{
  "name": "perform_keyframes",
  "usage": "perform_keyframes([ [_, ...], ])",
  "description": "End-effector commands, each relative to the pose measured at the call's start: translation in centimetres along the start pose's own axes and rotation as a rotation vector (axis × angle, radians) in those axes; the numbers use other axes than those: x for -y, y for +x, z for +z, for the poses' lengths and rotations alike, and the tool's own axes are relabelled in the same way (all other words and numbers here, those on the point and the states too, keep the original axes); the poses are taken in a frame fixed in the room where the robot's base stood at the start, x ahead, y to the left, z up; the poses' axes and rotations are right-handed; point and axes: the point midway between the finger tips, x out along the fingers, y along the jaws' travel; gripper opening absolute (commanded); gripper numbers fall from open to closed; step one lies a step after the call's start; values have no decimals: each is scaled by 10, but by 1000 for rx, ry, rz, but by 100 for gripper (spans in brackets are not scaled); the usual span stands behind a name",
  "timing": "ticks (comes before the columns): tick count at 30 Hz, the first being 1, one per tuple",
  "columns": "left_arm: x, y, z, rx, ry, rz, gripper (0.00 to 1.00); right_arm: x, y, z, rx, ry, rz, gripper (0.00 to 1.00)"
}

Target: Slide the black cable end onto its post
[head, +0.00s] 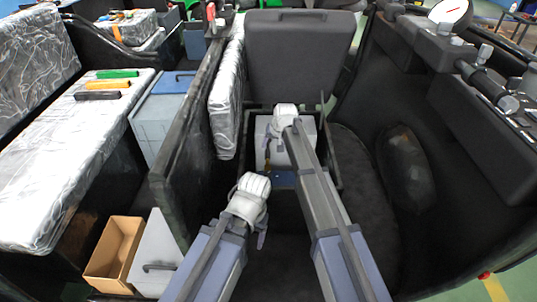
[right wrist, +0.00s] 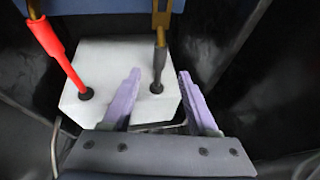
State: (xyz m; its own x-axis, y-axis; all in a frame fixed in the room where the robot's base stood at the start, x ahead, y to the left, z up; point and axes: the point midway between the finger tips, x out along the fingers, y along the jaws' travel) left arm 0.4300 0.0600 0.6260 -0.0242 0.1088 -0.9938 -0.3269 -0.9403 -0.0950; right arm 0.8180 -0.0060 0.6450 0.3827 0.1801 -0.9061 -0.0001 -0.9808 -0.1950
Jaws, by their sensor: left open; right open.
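The white battery block (right wrist: 110,55) has two dark posts on top. The black cable end (right wrist: 159,65), a dark grey sleeve on a brown lead, stands nearly upright with its lower tip at the right post (right wrist: 156,88); I cannot tell whether it is fully seated. A red cable end (right wrist: 47,38) leans down to the left post (right wrist: 85,93). My right gripper (right wrist: 159,72) is open, its purple fingers on either side of the black cable end with gaps. In the head view the battery (head: 261,135) is partly behind my right arm. My left gripper (head: 262,240) is open and empty, lower down.
The battery sits in a dark compartment under a raised black seat lid (head: 299,50). A black wall panel (head: 195,130) stands to its left. Further left are a cardboard box (head: 113,250), a blue-grey bin (head: 165,115) and a plastic-wrapped bench (head: 60,150).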

Motion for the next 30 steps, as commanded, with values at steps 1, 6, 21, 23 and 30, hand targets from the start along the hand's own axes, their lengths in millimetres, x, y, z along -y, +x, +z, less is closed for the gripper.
perform_keyframes([
  [1, 0, 5, 0, 0, 0, 0, 72, 0, 6, 0, 0, 0, 0, 60],
  [6, -2, 21, -1, 0, 1, -2, 72, -1, 23, 1, 0, 0, 0, 60],
  [21, -4, 68, -4, -1, 3, -11, 72, 0, 75, 0, 0, -1, 0, 60],
  [23, -4, 68, -4, -1, 3, -11, 72, 0, 76, 0, 0, 0, 0, 60],
  [30, -4, 67, -4, -1, 3, -12, 72, 0, 74, 0, 0, 0, 0, 56],
])
